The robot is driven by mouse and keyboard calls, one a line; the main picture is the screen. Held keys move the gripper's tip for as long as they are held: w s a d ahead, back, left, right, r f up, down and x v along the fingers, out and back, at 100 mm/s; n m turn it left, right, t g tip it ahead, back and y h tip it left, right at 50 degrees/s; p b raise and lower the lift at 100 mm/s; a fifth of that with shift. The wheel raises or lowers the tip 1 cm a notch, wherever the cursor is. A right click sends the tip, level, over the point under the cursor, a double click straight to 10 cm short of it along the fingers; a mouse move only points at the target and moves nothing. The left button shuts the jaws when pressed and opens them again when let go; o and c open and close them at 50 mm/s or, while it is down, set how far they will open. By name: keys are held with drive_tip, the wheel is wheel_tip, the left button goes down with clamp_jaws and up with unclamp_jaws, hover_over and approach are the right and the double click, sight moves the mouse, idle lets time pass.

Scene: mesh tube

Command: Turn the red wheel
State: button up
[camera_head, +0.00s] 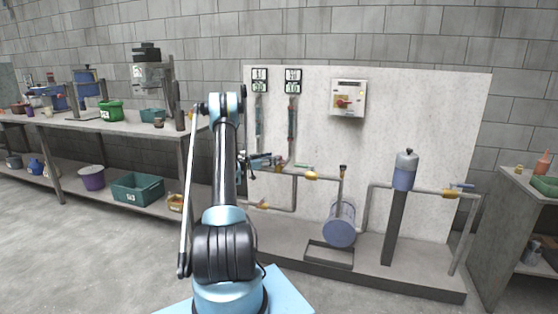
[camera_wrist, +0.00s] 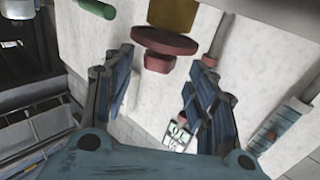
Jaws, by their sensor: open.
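The red wheel (camera_wrist: 165,41) shows in the wrist view as a dark red disc with a smaller hub, at the top between my fingers. It is on a brass-yellow valve body (camera_wrist: 172,14). My gripper (camera_wrist: 167,57) is open, with one finger on each side of the wheel. I cannot tell whether either finger touches it. In the head view my gripper (camera_head: 262,162) is small, beside the pipes in front of the white panel. The wheel cannot be made out clearly there.
A cluttered workbench (camera_head: 120,123) is on the left. A green handle (camera_wrist: 97,8) is near the wheel.

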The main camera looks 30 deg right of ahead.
drive_tip(key=shift+w+d, duration=0.2)
drive_tip(key=shift+d, duration=2.45)
drive_tip(key=c, duration=1.1)
drive_tip(key=shift+d, duration=0.2)
drive_tip(key=shift+a+n+t, duration=0.25)
drive_tip(key=shift+n+t, duration=0.05)
